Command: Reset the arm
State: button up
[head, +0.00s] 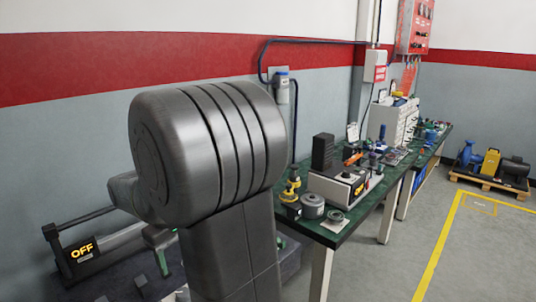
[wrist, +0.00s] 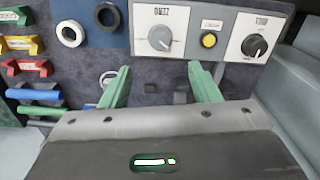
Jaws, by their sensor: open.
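My arm fills the middle of the head view, its large grey joint in front of the wall. My gripper shows in the wrist view (wrist: 160,88) as two green fingers spread apart, with nothing between them. In the head view the gripper is mostly hidden behind my arm.
A green-topped workbench (head: 338,234) with tools and devices stands right of my arm. A dark display reading OFF (head: 83,250) is at lower left.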

notch_tip(320, 180, down, 11)
jog(key=shift+f, duration=0.15)
dwell(0.5)
